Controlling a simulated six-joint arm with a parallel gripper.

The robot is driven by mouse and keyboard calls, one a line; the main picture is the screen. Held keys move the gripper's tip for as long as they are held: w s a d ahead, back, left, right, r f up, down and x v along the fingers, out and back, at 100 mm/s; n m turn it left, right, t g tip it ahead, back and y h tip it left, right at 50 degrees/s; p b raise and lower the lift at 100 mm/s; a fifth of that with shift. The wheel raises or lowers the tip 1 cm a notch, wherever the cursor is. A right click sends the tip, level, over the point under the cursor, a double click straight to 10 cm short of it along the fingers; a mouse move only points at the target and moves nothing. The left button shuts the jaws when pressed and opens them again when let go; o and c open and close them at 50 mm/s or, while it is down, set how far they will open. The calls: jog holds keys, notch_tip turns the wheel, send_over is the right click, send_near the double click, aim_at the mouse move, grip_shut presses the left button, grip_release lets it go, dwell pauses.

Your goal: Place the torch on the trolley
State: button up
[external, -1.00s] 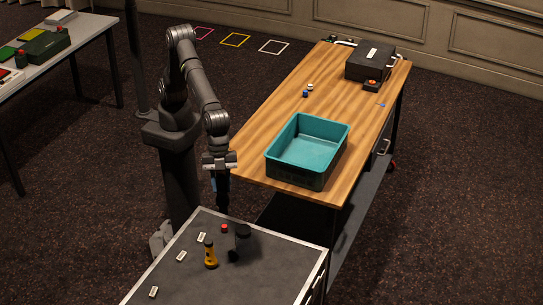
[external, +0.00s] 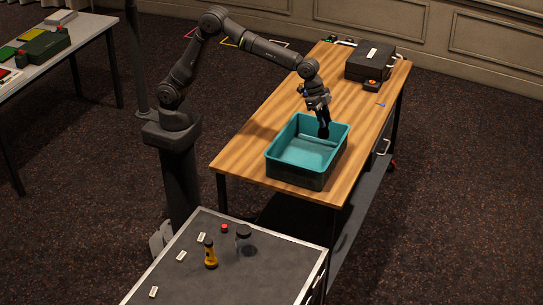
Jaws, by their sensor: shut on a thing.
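I cannot tell whether the held thing touches the bin.
A clear jar (external: 243,238), a red button (external: 224,228) and white labels (external: 182,256) are on the trolley. The wooden table (external: 246,150) carries the bin and, at the back, a black case (external: 370,63). A gap separates table and trolley.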

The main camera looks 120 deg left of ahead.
jog(key=s+a+n+y, duration=0.1)
jog(key=s+a+n, duration=0.35)
jog(key=a, duration=1.15)
jog(key=s+a+n+y, duration=0.15)
jog(key=s+a, duration=0.55)
jog(key=a, duration=0.9)
jog(key=shift+s+a+f, duration=0.2)
jog(key=shift+a+f, duration=1.75)
jog(key=shift+f, duration=0.7)
jog(key=shift+s+a+f, duration=0.15)
jog(key=shift+a+f, duration=1.85)
jog(key=shift+f, duration=0.7)
jog(key=shift+s+a+f, duration=0.2)
jog(key=shift+a+f, duration=1.75)
jog(key=shift+f, duration=0.7)
jog(key=shift+f, duration=0.1)
jog(key=o, duration=1.1)
